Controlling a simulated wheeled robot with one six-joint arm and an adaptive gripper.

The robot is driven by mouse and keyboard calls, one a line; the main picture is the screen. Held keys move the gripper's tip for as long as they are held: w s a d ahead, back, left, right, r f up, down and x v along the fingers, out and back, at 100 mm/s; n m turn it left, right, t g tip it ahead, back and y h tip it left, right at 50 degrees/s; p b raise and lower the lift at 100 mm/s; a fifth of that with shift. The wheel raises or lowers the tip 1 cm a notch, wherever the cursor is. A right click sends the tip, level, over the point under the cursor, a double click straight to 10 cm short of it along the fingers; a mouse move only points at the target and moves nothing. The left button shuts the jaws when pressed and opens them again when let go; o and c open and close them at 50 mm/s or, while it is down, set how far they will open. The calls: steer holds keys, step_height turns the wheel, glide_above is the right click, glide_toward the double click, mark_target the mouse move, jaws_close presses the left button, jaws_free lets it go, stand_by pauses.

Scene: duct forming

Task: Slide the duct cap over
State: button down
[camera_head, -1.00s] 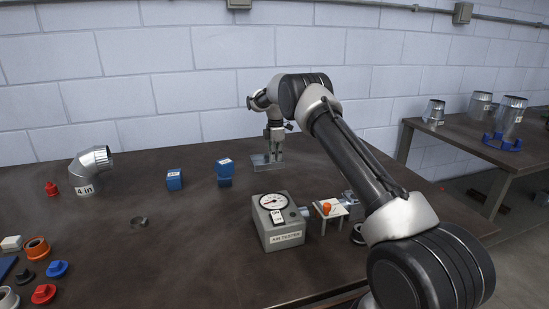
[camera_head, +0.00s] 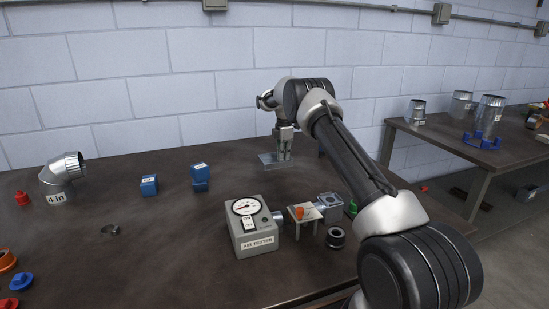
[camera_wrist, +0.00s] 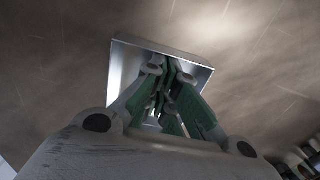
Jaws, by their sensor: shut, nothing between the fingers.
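The duct cap is a shallow square sheet-metal piece with a raised rim (camera_head: 268,160), lying flat on the dark table beyond the air tester. In the wrist view the cap (camera_wrist: 195,70) lies under my fingers, its rim showing around them. My gripper (camera_head: 284,156) points down over the cap, with its fingertips within the outline of the rim. In the wrist view my gripper (camera_wrist: 160,100) has its green-padded fingers together, with nothing between them. The fingers hide the middle of the cap, and I cannot tell exactly where they touch it.
The air tester (camera_head: 254,228) stands nearer, with a small stand (camera_head: 303,213) beside it. Two blue blocks (camera_head: 149,186) (camera_head: 200,178) are left of the cap, and a metal elbow (camera_head: 58,176) is farther left. A second table (camera_head: 440,143) with ducts stands right.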

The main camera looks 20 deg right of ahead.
mark_target(297, 160)
steer(key=d, duration=0.6)
steer(key=shift+d, duration=0.3)
